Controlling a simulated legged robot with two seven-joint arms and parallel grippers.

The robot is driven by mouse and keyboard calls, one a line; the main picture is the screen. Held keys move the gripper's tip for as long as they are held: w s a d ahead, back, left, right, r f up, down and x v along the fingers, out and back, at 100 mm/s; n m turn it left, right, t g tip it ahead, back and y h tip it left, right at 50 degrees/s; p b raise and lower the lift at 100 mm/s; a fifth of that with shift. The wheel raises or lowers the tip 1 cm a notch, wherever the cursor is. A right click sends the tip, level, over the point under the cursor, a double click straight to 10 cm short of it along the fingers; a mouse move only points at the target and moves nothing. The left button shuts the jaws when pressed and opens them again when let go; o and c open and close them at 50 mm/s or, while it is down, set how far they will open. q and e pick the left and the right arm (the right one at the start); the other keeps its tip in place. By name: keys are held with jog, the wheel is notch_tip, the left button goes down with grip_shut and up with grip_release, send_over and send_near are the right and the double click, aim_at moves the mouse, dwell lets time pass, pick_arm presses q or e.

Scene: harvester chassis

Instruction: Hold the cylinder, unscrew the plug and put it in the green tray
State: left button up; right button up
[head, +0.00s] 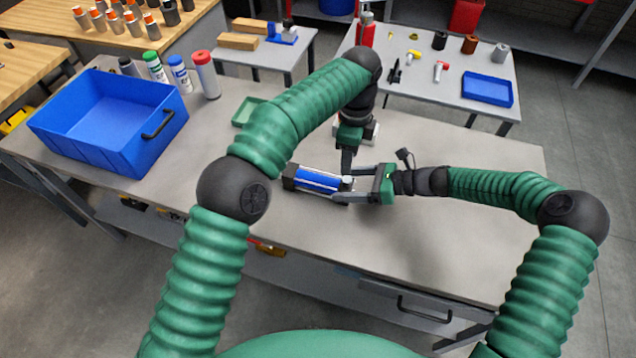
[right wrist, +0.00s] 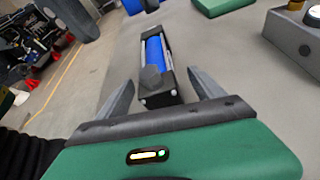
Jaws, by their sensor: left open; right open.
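A blue cylinder (head: 318,182) with dark end blocks and metal rods lies on the grey table; it also shows in the right wrist view (right wrist: 155,52). A dark rounded plug (right wrist: 152,78) is at its end nearest my right gripper. My right gripper (right wrist: 162,92) is open, its fingers spread on either side of that end; contact is unclear. In the head view my right gripper (head: 338,188) comes in from the right. My left gripper (head: 347,168) is open and points down just beyond the cylinder. The green tray (head: 247,111) is empty, up and left of the cylinder.
A blue bin (head: 110,150) stands at the table's left, beside several bottles (head: 180,76). A pale device (head: 371,131) stands behind my left gripper, partly hidden. The table's right part is clear. Side tables at the back hold small parts and a blue tray (head: 487,90).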

aim_at(329, 185)
jog(key=x, duration=0.5)
jog(key=shift+a, duration=0.3)
jog(key=shift+d, duration=0.15)
jog(key=c, duration=0.7)
grip_shut()
jog(key=o, duration=0.7)
grip_release()
